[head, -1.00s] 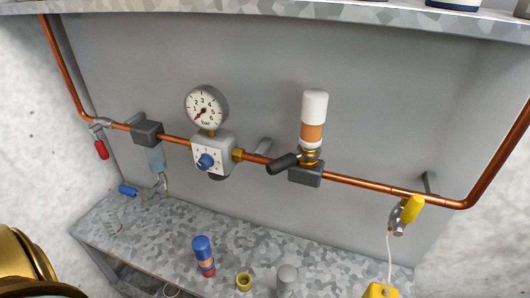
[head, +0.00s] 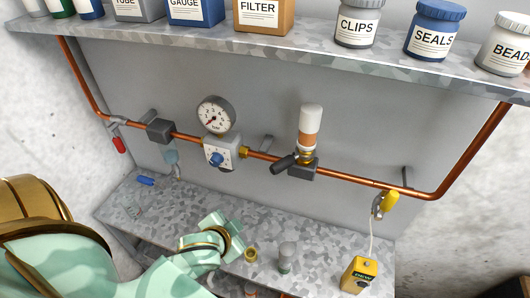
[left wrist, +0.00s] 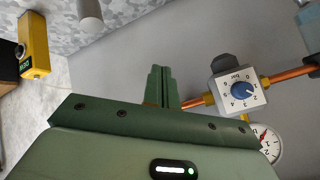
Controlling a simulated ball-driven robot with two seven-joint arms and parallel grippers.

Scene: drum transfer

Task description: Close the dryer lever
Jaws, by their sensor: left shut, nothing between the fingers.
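The dryer (head: 311,128) is an upright white and orange cylinder on a brass fitting and dark block on the copper pipe. Its black lever (head: 283,163) sticks out from the fitting to the lower left. My left gripper (head: 212,220) is over the lower shelf, left of and below the lever and apart from it. In the left wrist view its green fingers (left wrist: 160,87) are shut together with nothing between them. I cannot make out the lever in that view. My right gripper is not in view.
The regulator box (head: 220,152) with blue knob and gauge (head: 217,115) sits left of the dryer. A yellow-handled valve (head: 388,203) is at right, above a yellow device (head: 359,274). A brass ring (head: 251,255) and grey cylinder (head: 287,256) stand on the shelf.

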